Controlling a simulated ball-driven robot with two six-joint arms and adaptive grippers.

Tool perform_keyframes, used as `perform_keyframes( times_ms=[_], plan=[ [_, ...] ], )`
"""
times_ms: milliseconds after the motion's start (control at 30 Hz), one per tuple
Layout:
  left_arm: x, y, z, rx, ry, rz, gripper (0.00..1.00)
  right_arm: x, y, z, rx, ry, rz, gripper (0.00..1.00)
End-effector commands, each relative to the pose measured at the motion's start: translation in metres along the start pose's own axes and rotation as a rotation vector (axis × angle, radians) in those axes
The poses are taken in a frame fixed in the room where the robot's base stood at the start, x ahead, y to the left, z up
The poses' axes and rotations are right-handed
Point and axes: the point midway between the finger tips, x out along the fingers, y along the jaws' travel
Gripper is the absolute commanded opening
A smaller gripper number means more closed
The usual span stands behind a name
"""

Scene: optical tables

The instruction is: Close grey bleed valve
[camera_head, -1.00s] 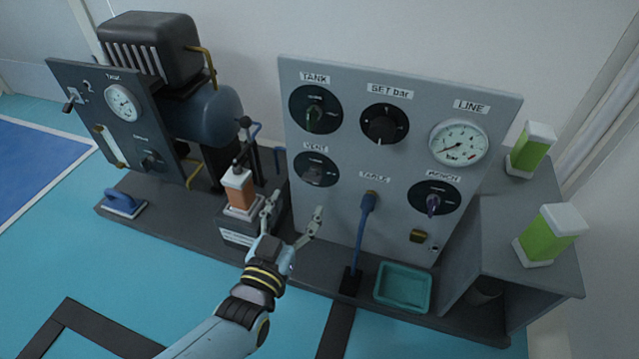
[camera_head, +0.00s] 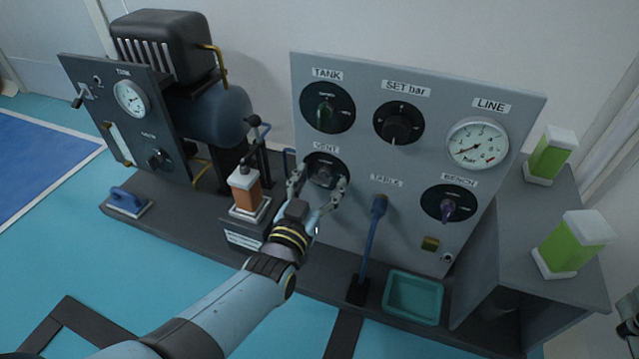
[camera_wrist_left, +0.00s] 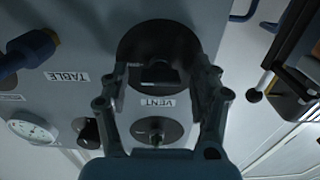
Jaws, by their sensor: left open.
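The grey vent knob (camera_head: 324,175) sits on a round black dial under the VENT label on the grey panel (camera_head: 375,250). It also shows in the left wrist view (camera_wrist_left: 159,74), upside down. My left gripper (camera_head: 318,185) is open in front of this dial, one finger on each side of the knob. In the left wrist view my left gripper (camera_wrist_left: 162,78) has the knob between its spread fingers; contact cannot be told. A small part of what may be my right gripper (camera_head: 629,325) shows at the right edge.
The green tank knob (camera_head: 325,113) is above the vent dial, the black SET bar knob (camera_head: 397,130) to its upper right. An orange-bodied unit (camera_head: 246,188) stands close left of my gripper. A teal tray (camera_head: 413,297) lies below.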

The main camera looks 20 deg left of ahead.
Motion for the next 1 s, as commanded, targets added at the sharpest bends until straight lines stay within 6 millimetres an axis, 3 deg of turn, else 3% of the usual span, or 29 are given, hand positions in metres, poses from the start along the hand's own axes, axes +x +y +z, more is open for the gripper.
perform_keyframes(
  times_ms=[233, 667, 1000],
  plan=[
    [0.0004, 0.0001, -0.0004, 0.0, 0.001, 0.0, 0.62, 0.0004, 0.0, -0.0009, 0.0, 0.003, 0.0, 0.49],
    [0.0002, 0.0001, -0.0002, 0.0, 0.0, 0.0, 0.08, 0.0004, 0.0, -0.0004, 0.0, 0.001, 0.0, 0.49],
    [0.0004, 0.0, -0.0011, -0.058, 0.002, 0.0, 0.08, -0.0004, 0.0003, 0.0025, 0.002, -0.017, 0.001, 0.49]
  ],
)
